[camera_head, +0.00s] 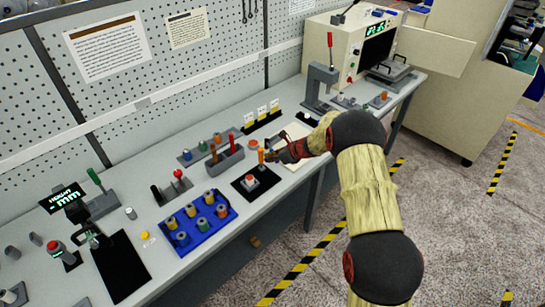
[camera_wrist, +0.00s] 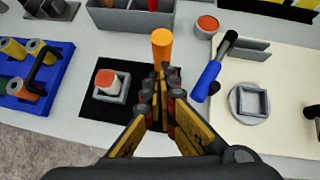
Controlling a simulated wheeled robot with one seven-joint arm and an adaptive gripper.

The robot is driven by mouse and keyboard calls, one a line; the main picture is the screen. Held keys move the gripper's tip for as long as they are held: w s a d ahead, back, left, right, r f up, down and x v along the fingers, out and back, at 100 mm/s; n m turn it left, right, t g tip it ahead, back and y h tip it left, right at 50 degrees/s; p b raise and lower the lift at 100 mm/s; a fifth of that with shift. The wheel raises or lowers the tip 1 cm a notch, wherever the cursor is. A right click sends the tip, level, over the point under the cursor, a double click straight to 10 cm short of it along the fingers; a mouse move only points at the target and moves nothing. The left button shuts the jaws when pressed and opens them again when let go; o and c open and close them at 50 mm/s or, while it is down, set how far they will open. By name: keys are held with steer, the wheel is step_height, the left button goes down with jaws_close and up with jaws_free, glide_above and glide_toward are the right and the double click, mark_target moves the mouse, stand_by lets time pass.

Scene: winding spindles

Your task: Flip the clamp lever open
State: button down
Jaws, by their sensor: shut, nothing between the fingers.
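An orange upright cylinder (camera_head: 261,156), which looks like a lever grip, stands beside a black mat near the middle of the bench. In the wrist view the orange cylinder (camera_wrist: 162,45) rises just beyond my fingertips. I cannot tell for sure that it is the clamp lever; its lower end is hidden behind the fingers. My gripper (camera_head: 271,157) is beside it, low over the bench. In the wrist view my gripper (camera_wrist: 161,76) is shut and empty, its tips close to the cylinder; whether they touch it I cannot tell.
A reddish block (camera_wrist: 106,78) sits in a grey holder on a black mat (camera_wrist: 97,109) to the left. A blue-handled tool (camera_wrist: 208,80) and a cream board (camera_wrist: 270,128) are to the right. A blue spool tray (camera_head: 192,241) and grey bin (camera_head: 226,162) stand nearby.

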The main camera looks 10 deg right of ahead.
steer(key=shift+w+a+r+p, duration=0.25)
steer(key=shift+w+a, duration=0.2)
steer(key=shift+w, duration=0.25)
steer(key=shift+w+a+r+p, duration=0.15)
steer(key=shift+w+a+p, duration=0.2)
steer(key=shift+w, duration=0.35)
steer(key=shift+w+a, duration=0.1)
steer(key=shift+r, duration=0.15)
steer(key=s+d+r+p, duration=0.3)
steer(key=r+p, duration=0.1)
steer(key=r, duration=0.4)
steer(key=shift+s+d+r+p, duration=0.15)
steer(key=shift+d+r+p, duration=0.1)
steer(key=shift+p, duration=0.15)
